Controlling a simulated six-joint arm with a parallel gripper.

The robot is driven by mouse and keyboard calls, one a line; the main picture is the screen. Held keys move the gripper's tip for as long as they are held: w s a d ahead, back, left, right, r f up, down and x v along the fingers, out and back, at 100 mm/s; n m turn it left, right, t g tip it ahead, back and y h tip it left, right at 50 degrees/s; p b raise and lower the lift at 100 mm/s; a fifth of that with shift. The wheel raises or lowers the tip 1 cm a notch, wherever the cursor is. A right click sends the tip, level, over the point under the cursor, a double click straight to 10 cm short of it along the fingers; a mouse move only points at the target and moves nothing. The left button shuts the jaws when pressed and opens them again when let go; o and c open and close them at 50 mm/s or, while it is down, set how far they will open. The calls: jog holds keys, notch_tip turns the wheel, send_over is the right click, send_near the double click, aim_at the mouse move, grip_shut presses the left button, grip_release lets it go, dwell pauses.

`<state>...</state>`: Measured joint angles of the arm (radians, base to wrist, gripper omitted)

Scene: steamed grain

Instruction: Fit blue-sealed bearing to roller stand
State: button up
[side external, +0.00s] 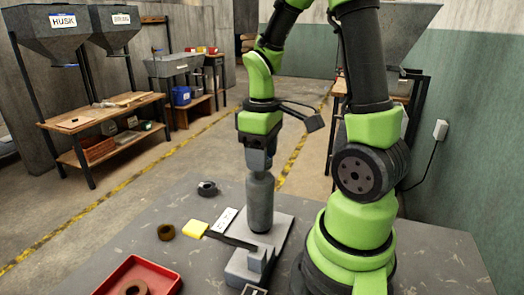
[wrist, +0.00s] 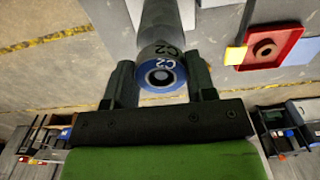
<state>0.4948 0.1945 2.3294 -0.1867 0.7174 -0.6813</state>
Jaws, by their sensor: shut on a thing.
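The blue-sealed bearing (wrist: 147,80) shows in the wrist view as a grey ring with a blue face and "C2" lettering. It sits between the two fingers of my gripper (wrist: 163,92), which is shut on it. In the side view my gripper (side external: 259,168) points down, directly over the upright grey roller (side external: 260,205). The roller stands on the grey stand plate (side external: 281,226). The bearing is hard to make out there, so I cannot tell whether it touches or sits on the roller's top. The roller (wrist: 160,18) runs away behind the bearing in the wrist view.
A dark ring (side external: 207,188) and a brown ring (side external: 166,232) lie on the table. A red tray (side external: 112,281) holds another brown ring. A yellow-ended bar (side external: 195,228) sticks out left from a grey block on the stand.

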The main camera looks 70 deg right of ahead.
dwell(0.3)
jog(key=o, duration=1.1)
notch_tip(320, 180, up, 10)
jog(key=shift+f, duration=0.1)
